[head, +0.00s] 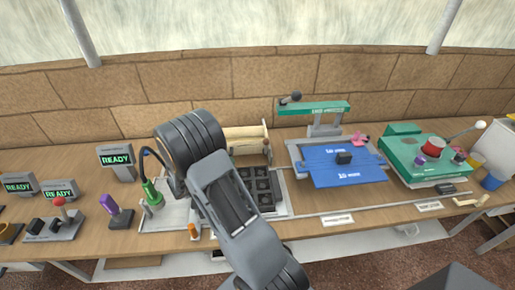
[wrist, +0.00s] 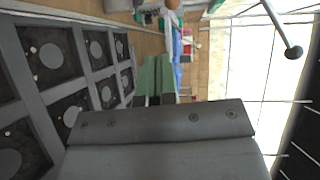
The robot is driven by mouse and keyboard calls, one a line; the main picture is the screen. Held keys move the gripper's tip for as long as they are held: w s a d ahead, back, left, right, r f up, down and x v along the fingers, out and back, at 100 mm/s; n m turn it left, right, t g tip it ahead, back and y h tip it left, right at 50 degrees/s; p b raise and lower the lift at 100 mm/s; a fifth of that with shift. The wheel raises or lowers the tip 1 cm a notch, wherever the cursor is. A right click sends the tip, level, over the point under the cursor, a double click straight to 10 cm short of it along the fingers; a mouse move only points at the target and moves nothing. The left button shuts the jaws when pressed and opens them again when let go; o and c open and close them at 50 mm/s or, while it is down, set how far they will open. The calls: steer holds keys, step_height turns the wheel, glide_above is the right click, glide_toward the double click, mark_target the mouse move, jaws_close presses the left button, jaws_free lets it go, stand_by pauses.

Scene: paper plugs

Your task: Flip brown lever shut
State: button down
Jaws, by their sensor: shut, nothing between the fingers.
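A brown knob (head: 266,148), which looks like the lever's end, shows at the right side of the cream fixture (head: 243,133) behind the black tray. In the wrist view a brown ball (wrist: 173,4) shows at the top edge, cut off by the frame; I cannot tell surely whether it is the same knob. My gripper (wrist: 157,62) shows in the wrist view as two greenish fingers, shut and empty, pointing toward the ball and apart from it. In the head view my arm hides the gripper and part of the fixture. The lever's angle is hard to tell.
The black tray of round-marked cells (head: 262,190) lies beside my arm and fills the left of the wrist view (wrist: 75,85). A green press (head: 315,108) with a dark-knobbed handle and a blue mat (head: 345,176) stand right.

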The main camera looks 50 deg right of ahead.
steer(key=shift+d, duration=0.1)
steer(key=p, duration=0.3)
glide_toward(266, 147)
steer(key=d, duration=0.4)
steer(key=shift+s+d+r+p, duration=0.15)
steer(key=shift+d+p, duration=0.1)
steer(key=shift+d, duration=0.35)
steer(key=shift+w+d+r+p, duration=0.15)
steer(key=shift+d+p, duration=0.1)
steer(key=shift+d, duration=0.35)
steer(key=shift+s, duration=0.1)
steer(key=shift+s+d, duration=0.1)
